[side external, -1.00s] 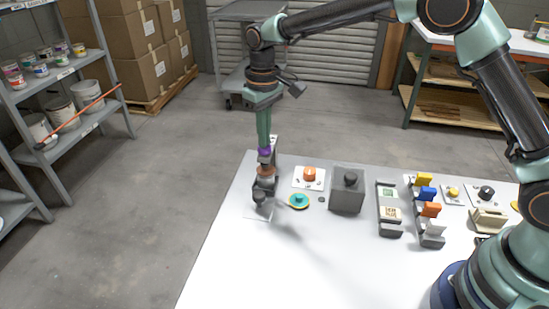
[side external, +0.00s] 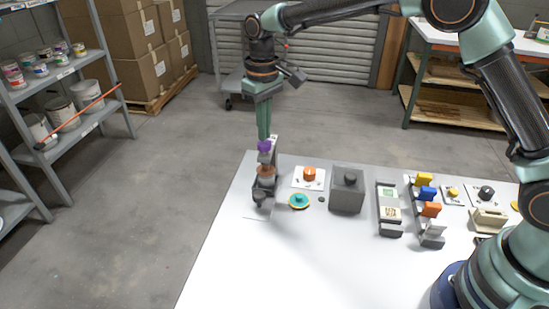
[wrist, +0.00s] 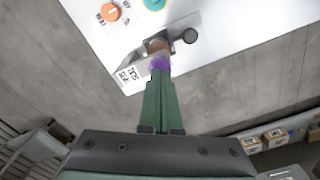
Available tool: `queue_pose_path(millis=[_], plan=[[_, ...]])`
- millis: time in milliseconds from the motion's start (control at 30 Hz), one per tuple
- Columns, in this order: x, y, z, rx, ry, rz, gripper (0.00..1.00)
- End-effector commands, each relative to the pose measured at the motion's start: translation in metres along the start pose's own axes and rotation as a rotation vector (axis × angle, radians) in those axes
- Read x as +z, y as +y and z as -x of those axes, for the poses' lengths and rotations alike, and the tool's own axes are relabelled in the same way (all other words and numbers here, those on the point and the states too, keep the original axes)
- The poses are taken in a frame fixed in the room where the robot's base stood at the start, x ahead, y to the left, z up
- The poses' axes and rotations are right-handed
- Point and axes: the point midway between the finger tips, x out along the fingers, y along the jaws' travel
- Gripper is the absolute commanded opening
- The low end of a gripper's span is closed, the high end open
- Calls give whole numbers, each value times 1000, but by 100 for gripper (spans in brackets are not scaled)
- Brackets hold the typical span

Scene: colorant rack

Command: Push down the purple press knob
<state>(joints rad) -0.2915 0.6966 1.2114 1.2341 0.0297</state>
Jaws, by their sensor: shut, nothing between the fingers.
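The purple press knob (side external: 265,146) tops a small upright dispenser (side external: 265,172) with an orange-brown band, at the table's far left corner. A light grey stem shows below the knob in the side view. My gripper (side external: 264,138) points straight down with its fingers shut and empty, its tips right at the knob's top. In the wrist view the purple knob (wrist: 160,62) shows just past my fingertips (wrist: 160,76), which partly cover it. I cannot tell whether tips and knob touch.
Right of the dispenser are an orange knob (side external: 309,174) on a white plate, a teal and yellow dial (side external: 299,201) and a grey box (side external: 347,198). Several coloured switches stand farther right. The white table's front left (side external: 240,265) is clear.

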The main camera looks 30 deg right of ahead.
Motion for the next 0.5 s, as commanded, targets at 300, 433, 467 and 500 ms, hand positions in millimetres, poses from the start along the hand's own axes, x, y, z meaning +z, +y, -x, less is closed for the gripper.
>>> queue_pose_path(millis=[300, 433, 467, 500], plan=[[0, 0, 0, 0, 1, 0, 0], [-1, 0, 5, 0, 3, 0, 0], [-1, 0, 8, 0, 4, 0, 0], [-1, 0, 11, 0, 4, 0, 0]])
